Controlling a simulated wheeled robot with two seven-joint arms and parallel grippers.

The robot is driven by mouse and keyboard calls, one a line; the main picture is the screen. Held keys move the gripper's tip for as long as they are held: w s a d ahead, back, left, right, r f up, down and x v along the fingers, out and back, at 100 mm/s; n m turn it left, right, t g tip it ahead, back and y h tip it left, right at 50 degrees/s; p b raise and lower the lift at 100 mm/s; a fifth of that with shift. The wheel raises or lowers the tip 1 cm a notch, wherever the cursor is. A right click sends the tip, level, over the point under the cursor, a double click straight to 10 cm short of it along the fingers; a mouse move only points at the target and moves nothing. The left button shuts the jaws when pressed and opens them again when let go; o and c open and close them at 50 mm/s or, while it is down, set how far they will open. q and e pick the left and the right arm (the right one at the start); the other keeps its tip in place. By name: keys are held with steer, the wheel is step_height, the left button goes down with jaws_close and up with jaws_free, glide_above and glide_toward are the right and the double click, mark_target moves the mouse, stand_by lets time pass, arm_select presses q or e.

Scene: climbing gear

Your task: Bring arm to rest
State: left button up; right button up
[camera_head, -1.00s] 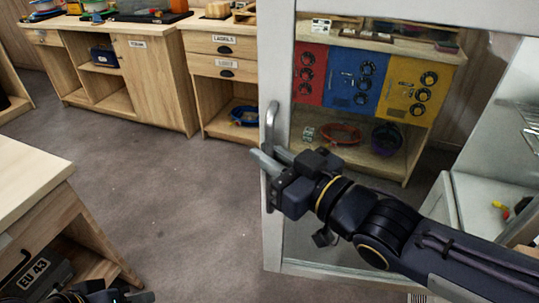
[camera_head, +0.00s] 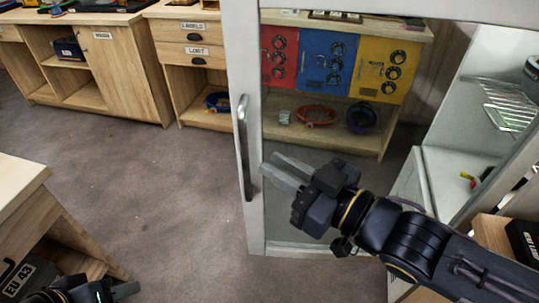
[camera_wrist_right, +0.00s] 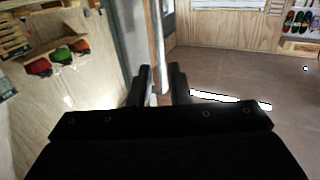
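My right gripper (camera_head: 283,172) is in front of the glass of a white-framed door (camera_head: 244,55). It is to the right of the door's long grey handle (camera_head: 244,147) and looks apart from it. Its fingers are spread and hold nothing that I can see. In the right wrist view the two fingers (camera_wrist_right: 159,88) stand apart, and a narrow upright bar shows between them; I cannot tell its depth. My left gripper (camera_head: 122,290) is at the lower left corner, mostly cut off by the frame, beside a wooden unit.
An open white fridge-like cabinet (camera_head: 440,165) with a wire shelf (camera_head: 505,100) is at the right. Red, blue and yellow panels (camera_head: 328,62) show through the glass. A wooden unit (camera_head: 25,190) is near left; wooden cabinets (camera_head: 125,75) line the back. The floor (camera_head: 150,190) between is clear.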

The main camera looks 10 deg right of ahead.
stand_by(0.4)
steer(key=d+f+m+g+h, duration=0.3)
steer(key=d+f+m+h, duration=0.35)
steer(key=d+f, duration=0.35)
steer(key=s+d+f+m+g+h, duration=0.1)
steer(key=s+f+m+g, duration=0.2)
steer(key=s+f+g, duration=0.3)
step_height(320, 180, up, 14)
steer(key=s+p, duration=0.1)
steer(key=p, duration=1.3)
steer(key=shift+s+r, duration=0.2)
steer(key=shift+s, duration=0.15)
steer(key=shift+t, duration=0.3)
